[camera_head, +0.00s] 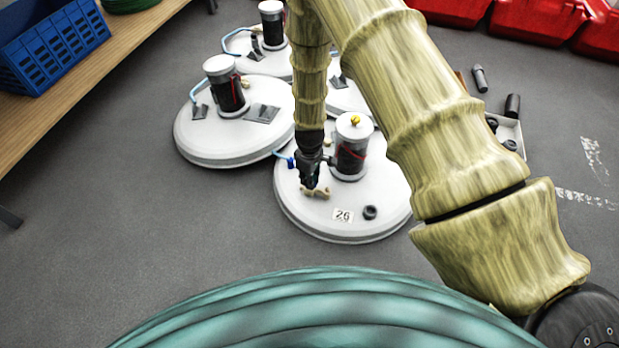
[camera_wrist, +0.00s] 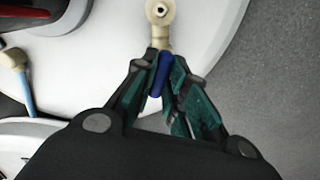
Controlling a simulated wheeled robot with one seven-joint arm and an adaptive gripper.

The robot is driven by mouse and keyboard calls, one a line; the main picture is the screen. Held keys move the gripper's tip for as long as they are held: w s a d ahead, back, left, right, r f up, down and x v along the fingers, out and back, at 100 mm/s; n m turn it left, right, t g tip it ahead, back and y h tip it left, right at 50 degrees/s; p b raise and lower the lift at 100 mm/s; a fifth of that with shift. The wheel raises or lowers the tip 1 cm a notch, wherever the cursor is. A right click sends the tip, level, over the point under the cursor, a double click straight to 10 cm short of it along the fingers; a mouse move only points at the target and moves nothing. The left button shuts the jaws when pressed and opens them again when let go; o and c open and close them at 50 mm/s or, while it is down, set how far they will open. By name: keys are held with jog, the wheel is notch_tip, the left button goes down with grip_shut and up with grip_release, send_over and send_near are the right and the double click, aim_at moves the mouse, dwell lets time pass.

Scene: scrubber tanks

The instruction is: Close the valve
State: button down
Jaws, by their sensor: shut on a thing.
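The valve is a beige fitting (camera_wrist: 160,14) with a round opening and a blue handle (camera_wrist: 160,76), seen in the wrist view. It stands on the white lid of the tank marked 26 (camera_head: 343,229). In the head view the beige valve body (camera_head: 321,192) shows just below my gripper (camera_head: 312,180), and the blue handle is hidden there. In the wrist view my gripper (camera_wrist: 162,78) is shut on the blue handle, with one finger on each side. The handle points from the beige fitting back toward my palm, roughly in line with the fitting's stem.
A dark cylinder with a white cap (camera_head: 354,128) stands on the same lid, close right of my gripper. A second white tank (camera_head: 200,147) is at the left, with others behind. A blue crate (camera_head: 52,50) sits on a wooden bench. Grey floor in front is clear.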

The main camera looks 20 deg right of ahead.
jog(key=m+p, duration=0.1)
jog(key=p, duration=0.1)
jog(key=m+p, duration=0.2)
jog(key=p, duration=0.1)
jog(key=shift+r, duration=0.35)
jog(key=m+p, duration=0.3)
jog(key=m, duration=0.1)
jog(key=shift+f+p, duration=0.1)
jog(key=shift+p, duration=0.25)
jog(key=m+p, duration=0.3)
jog(key=m, duration=0.1)
jog(key=shift+f, duration=0.1)
jog(key=shift+f+m+p, duration=0.1)
jog(key=shift+m+p, duration=0.65)
jog(key=shift+m, duration=1.05)
jog(key=c, duration=1.4)
grip_release()
jog(key=shift+c, duration=0.2)
